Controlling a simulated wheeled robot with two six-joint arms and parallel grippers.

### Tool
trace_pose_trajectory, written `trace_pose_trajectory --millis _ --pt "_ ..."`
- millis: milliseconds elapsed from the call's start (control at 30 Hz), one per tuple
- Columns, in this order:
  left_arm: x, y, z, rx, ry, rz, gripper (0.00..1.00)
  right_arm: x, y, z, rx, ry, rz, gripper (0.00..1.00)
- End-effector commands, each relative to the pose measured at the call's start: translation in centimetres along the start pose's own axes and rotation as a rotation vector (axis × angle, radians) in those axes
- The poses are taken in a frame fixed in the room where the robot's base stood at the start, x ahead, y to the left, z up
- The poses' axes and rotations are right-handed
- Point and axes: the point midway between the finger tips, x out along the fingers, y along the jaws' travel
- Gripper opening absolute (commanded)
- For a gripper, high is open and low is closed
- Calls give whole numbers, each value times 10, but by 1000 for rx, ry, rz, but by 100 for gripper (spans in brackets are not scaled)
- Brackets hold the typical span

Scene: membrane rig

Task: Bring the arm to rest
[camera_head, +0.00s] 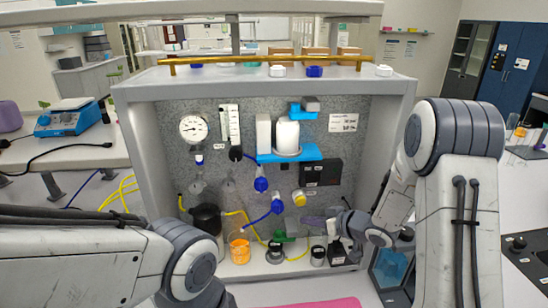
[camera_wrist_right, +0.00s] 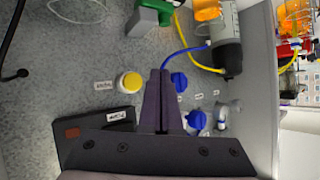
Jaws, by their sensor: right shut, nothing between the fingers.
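My right arm (camera_head: 448,150) comes in from the right and reaches into the grey cabinet (camera_head: 150,95). My right gripper (camera_head: 305,221) is in the lower right of the cabinet, in front of the speckled back panel. In the right wrist view its purple fingers (camera_wrist_right: 160,82) are together with nothing between them. A yellow-capped knob (camera_wrist_right: 130,82) and a blue knob (camera_wrist_right: 179,82) show on either side of the fingers, apart from the grip as far as I can tell. My left arm (camera_head: 100,262) crosses the lower left; its gripper is out of the picture.
The cabinet holds a pressure gauge (camera_head: 193,128), a white bottle (camera_head: 288,137) on a blue shelf, a black box (camera_head: 322,172), an orange beaker (camera_head: 240,251) and several hoses. A pink mat (camera_head: 318,304) lies in front. A blue balance (camera_head: 66,118) stands on the left bench.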

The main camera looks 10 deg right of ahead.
Motion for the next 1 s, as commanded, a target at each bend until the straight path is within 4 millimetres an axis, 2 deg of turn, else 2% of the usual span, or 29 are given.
trace_pose_trajectory --millis 167,267,333,467,600,700,833,1000 --pt "19 -1 1 -1 0 0 50 12 -23 -1 -94 -109 124 0" --pt "33 -2 2 -2 0 0 50 7 -52 6 -144 -220 220 0" --pt "42 -3 2 -3 0 0 50 -4 -76 18 -161 -310 268 0" --pt "58 -4 3 -4 0 0 50 -38 -131 56 -166 -500 295 0" --pt "74 -5 4 -5 0 0 50 -90 -195 111 -156 -720 228 0" --pt "80 -6 4 -6 0 0 50 -125 -229 142 -156 -848 155 0" --pt "85 -6 5 -6 0 0 50 -157 -256 167 -159 -957 78 0" --pt "85 -6 5 -6 0 0 50 -173 -268 177 -161 -1009 42 0"
